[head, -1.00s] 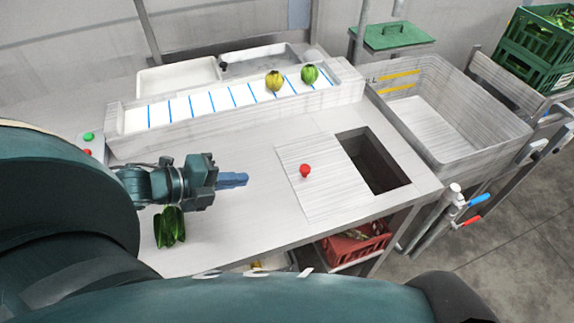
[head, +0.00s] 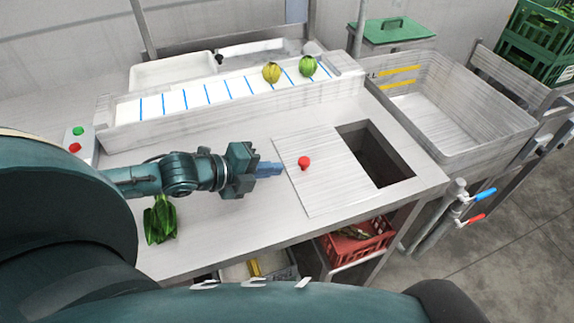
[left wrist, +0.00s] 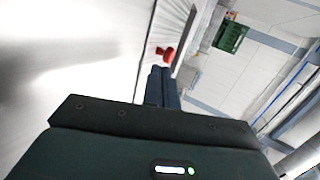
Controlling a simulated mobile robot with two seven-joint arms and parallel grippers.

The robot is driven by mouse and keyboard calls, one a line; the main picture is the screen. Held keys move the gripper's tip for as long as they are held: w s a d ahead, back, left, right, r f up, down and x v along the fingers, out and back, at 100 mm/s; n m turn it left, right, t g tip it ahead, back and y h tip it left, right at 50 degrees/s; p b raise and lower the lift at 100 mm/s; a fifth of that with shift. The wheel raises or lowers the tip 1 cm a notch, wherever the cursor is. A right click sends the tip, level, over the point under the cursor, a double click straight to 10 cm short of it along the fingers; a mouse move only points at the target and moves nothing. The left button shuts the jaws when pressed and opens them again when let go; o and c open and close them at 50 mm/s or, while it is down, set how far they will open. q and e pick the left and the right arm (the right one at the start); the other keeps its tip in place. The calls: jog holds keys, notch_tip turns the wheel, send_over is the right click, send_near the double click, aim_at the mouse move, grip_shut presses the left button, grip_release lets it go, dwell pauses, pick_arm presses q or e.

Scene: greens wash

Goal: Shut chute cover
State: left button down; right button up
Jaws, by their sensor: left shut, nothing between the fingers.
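The chute cover (head: 325,190) is a pale flat plate with a red knob (head: 304,162) on top. It lies on the bench just left of the dark square chute opening (head: 377,153), which is uncovered. My left gripper (head: 281,169) is shut and empty, with its blue fingers low over the cover's left edge, pointing at the knob from the left. In the left wrist view the red knob (left wrist: 166,52) stands just beyond the fingertips (left wrist: 162,70). I cannot tell whether they touch it. My right gripper is not in view.
A white belt trough (head: 220,95) with a yellow and a green vegetable runs behind. A grey sink (head: 445,120) stands to the right. Leafy greens (head: 160,220) lie under my left arm. A red crate (head: 357,243) sits below the bench. A button box (head: 82,145) is at left.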

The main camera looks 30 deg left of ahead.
aim_at(300, 164)
pick_arm(q)
jog(key=shift+w+d+f, duration=0.1)
jog(key=shift+w+d, duration=0.3)
jog(key=shift+w, duration=0.25)
jog(key=shift+w+d+f, duration=0.1)
jog(key=shift+w+d, duration=0.3)
jog(key=shift+w, duration=0.2)
jog(key=shift+w+d+f, duration=0.2)
jog(key=shift+w+d, duration=0.15)
jog(key=shift+w, duration=0.1)
